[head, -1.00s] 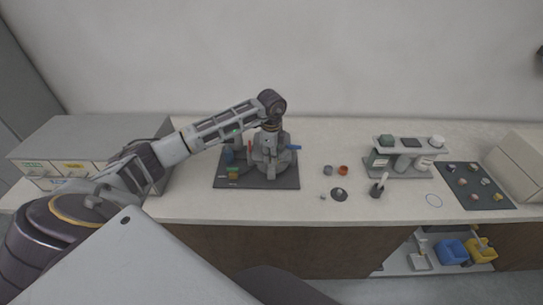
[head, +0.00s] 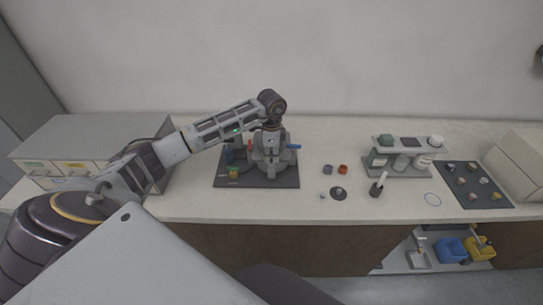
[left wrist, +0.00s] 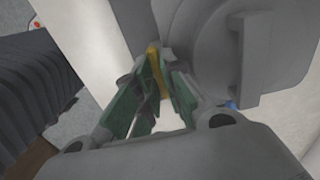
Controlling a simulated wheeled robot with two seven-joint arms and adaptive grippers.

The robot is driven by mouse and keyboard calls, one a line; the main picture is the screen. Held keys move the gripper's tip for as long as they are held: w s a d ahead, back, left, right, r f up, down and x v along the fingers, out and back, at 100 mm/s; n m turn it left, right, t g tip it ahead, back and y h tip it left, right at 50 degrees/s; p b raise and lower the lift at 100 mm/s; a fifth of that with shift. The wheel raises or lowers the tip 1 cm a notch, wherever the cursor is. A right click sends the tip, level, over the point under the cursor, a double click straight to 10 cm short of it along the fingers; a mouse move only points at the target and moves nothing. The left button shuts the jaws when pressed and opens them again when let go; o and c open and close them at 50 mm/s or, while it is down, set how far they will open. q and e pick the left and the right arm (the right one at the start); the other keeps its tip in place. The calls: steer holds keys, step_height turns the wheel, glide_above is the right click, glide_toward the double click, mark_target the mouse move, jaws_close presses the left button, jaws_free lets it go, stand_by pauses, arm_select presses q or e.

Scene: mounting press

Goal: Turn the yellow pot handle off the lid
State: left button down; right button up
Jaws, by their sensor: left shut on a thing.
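The mounting press, a grey machine (head: 287,166), stands on a dark mat at the back of the counter. My left gripper (head: 270,153) points down at it and covers part of it. In the left wrist view the left gripper (left wrist: 158,88) has its green-padded fingers closed on the yellow handle (left wrist: 154,60), a narrow strip between the fingertips. The large grey rounded body with a raised bar, seemingly the lid (left wrist: 205,45), is right beside the handle. The fingers hide much of the handle. My right gripper is in neither view.
The dark mat (head: 226,181) also carries small coloured items at its left. A grey drawer cabinet (head: 75,140) is at the left. To the right are small cups (head: 343,169), a rack with jars (head: 400,143) and a dark tray (head: 457,192). The counter's front strip is mostly clear.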

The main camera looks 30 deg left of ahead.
arm_select(q)
steer(key=c, duration=1.5)
jaws_free()
steer(key=shift+r, duration=6)
